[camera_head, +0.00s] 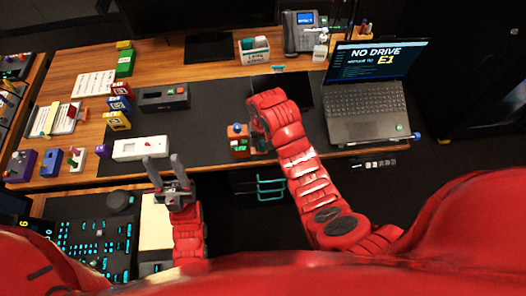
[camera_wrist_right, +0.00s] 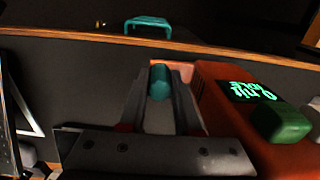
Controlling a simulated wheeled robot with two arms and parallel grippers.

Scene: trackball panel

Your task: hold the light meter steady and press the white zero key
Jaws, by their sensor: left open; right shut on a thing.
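An orange-red device (camera_head: 238,142) with a blue-teal rounded part on top sits near the desk's front edge. In the right wrist view the orange device (camera_wrist_right: 217,92) shows a lit green display and a green key. My right gripper (camera_wrist_right: 160,84) is shut on its teal rounded part (camera_wrist_right: 160,90). I cannot tell for sure whether this is the light meter. My left gripper (camera_head: 164,163) is open and empty, just in front of the white box.
A dark grey box (camera_head: 163,97) with coloured buttons lies behind the white box. Colored blocks (camera_head: 118,120) stand at its left. An open laptop (camera_head: 367,105) stands right of my right arm. The dark mat (camera_head: 205,150) is clear between the white box and the orange device.

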